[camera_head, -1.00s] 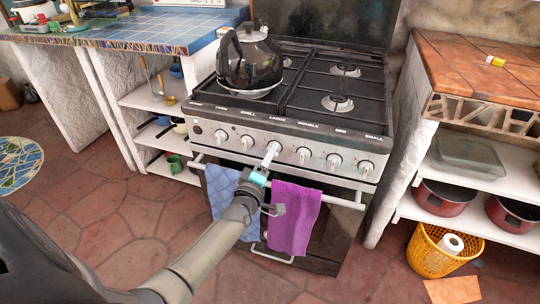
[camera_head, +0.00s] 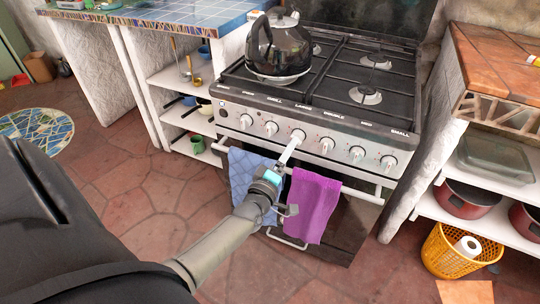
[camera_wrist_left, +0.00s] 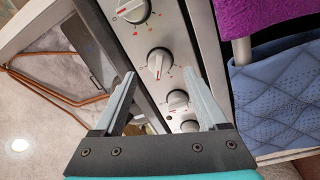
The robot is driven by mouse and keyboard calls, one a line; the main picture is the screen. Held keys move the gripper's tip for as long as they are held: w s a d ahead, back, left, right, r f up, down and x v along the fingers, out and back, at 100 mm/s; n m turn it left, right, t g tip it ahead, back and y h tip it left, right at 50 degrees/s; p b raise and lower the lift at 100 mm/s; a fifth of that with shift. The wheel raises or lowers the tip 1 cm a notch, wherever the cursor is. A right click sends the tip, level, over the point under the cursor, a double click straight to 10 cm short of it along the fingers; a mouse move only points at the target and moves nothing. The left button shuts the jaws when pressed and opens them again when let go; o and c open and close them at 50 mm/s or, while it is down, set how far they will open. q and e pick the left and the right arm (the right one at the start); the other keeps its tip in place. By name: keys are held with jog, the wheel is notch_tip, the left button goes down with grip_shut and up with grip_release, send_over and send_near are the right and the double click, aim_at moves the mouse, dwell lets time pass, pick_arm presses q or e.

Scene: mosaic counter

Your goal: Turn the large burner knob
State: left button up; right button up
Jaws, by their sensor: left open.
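The large burner knob (camera_head: 299,133) is a round pale knob under the LARGE label on the stove's front panel. My left gripper (camera_head: 294,143) reaches up to it from the front, its pale fingers overlapping the knob in the head view. In the left wrist view the fingers (camera_wrist_left: 160,76) are spread open. A white knob (camera_wrist_left: 158,62), which looks like the same one, shows between the fingertips. I cannot tell whether they touch it. My right gripper is not in view.
Other knobs sit close on both sides, such as the double burner knob (camera_head: 327,145). Below are an oven rail with a blue towel (camera_head: 246,172) and a purple towel (camera_head: 314,205). A dark kettle (camera_head: 279,48) stands on the hob (camera_head: 335,85).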

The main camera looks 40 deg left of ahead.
pick_arm(q)
jog(key=p+v, duration=0.2)
jog(key=v, duration=0.9)
jog(key=shift+s+p, duration=0.15)
jog(key=shift+p, duration=0.15)
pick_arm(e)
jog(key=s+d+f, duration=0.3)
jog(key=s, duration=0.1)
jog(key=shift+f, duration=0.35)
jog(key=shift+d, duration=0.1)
pick_arm(q)
grip_shut()
dwell(0.4)
